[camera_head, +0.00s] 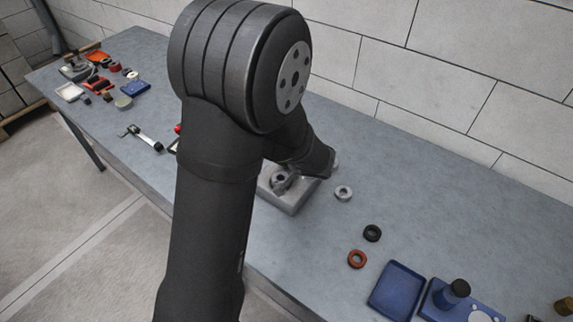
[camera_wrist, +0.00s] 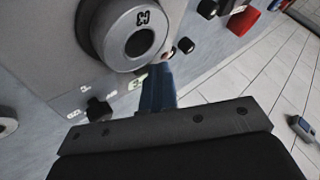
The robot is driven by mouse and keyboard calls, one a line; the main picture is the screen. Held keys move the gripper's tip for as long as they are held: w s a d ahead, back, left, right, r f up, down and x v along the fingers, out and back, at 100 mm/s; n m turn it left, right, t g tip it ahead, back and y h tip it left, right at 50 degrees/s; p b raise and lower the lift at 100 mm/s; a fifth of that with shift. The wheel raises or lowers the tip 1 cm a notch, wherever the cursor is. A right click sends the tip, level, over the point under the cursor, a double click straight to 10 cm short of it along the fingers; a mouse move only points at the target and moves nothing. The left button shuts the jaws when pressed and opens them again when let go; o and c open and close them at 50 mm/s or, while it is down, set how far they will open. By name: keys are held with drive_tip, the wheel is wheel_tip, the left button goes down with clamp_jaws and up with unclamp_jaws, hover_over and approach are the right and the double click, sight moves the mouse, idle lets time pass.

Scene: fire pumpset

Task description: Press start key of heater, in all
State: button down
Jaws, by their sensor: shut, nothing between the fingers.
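A grey box-shaped unit, which looks like the heater, (camera_head: 293,197) stands on the table, partly hidden behind my arm. In the wrist view its grey top (camera_wrist: 60,40) carries a large round grey ring part (camera_wrist: 137,35) with a dark hole. Small printed labels, a black knob (camera_wrist: 98,108) and a small greenish mark (camera_wrist: 138,82) lie near its edge. My gripper (camera_wrist: 158,72), with blue fingers, is shut and empty, its tips close beside the greenish mark. I cannot tell whether they touch the unit. The start key is not clearly visible.
A grey ring (camera_head: 343,192), a black ring (camera_head: 372,233) and a red-brown ring (camera_head: 357,259) lie right of the unit. A blue tray (camera_head: 397,288) stands at the front right. A wall runs behind.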

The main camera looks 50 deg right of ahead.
drive_tip(key=shift+r, duration=1.15)
drive_tip(key=shift+r, duration=2.5)
drive_tip(key=shift+f, duration=0.15)
drive_tip(key=shift+r, duration=2)
drive_tip(key=shift+f, duration=0.1)
